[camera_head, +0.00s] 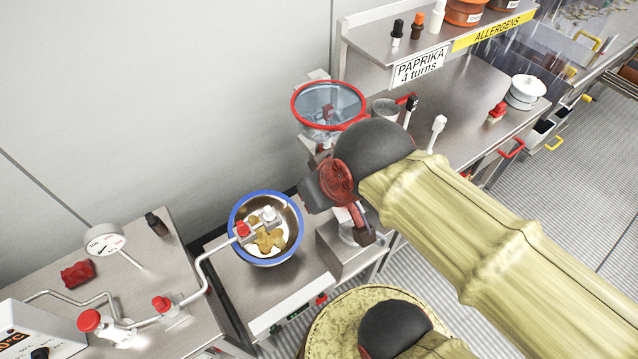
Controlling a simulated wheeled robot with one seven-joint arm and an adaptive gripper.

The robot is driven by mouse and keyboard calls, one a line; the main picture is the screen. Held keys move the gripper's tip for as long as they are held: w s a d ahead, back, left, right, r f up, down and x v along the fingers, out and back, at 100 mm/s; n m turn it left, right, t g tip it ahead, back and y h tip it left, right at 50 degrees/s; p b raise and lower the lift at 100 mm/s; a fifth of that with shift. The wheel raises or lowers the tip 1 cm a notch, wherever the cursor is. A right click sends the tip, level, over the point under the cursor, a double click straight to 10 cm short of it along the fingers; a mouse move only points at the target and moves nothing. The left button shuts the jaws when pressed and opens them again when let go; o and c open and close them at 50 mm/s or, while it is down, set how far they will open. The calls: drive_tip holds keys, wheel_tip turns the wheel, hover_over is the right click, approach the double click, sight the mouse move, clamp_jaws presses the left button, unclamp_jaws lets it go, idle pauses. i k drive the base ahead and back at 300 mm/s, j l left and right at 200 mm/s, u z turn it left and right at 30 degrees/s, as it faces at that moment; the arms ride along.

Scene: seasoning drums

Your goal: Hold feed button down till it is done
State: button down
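My gripper (358,236) hangs at the end of my arm, which is in a yellow sleeve, just right of a blue-rimmed metal drum (234,208) with brownish-yellow pieces inside. Its fingers are small and partly hidden, so I cannot tell whether they are open or shut, or whether they touch anything. No label shows which control is the feed button. My arm hides part of the stand and of the machine behind it.
A red-rimmed clear hopper (328,88) stands behind my gripper. A pipe with red valve knobs (89,320) and a round dial (104,241) are at the left. A shelf (372,35) with bottles and a "PAPRIKA 4 turns" sign (418,66) is at the upper right. Grated floor (590,190) lies open at right.

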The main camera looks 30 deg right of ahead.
sight(320, 300)
drive_tip(key=l+u, duration=0.2)
drive_tip(key=l, duration=0.2)
drive_tip(key=k+l+u, duration=0.15)
drive_tip(key=l, duration=0.25)
drive_tip(key=l+u, duration=0.2)
drive_tip(key=l, duration=0.15)
drive_tip(key=k+l+u, duration=0.15)
drive_tip(key=l, duration=0.25)
drive_tip(key=k+l+u, duration=0.2)
drive_tip(key=l, duration=0.15)
drive_tip(key=l+u, duration=0.2)
drive_tip(key=l, duration=0.15)
drive_tip(key=k+l, duration=0.15)
drive_tip(key=l, duration=0.2)
drive_tip(key=k+l, duration=0.2)
drive_tip(key=l, duration=0.1)
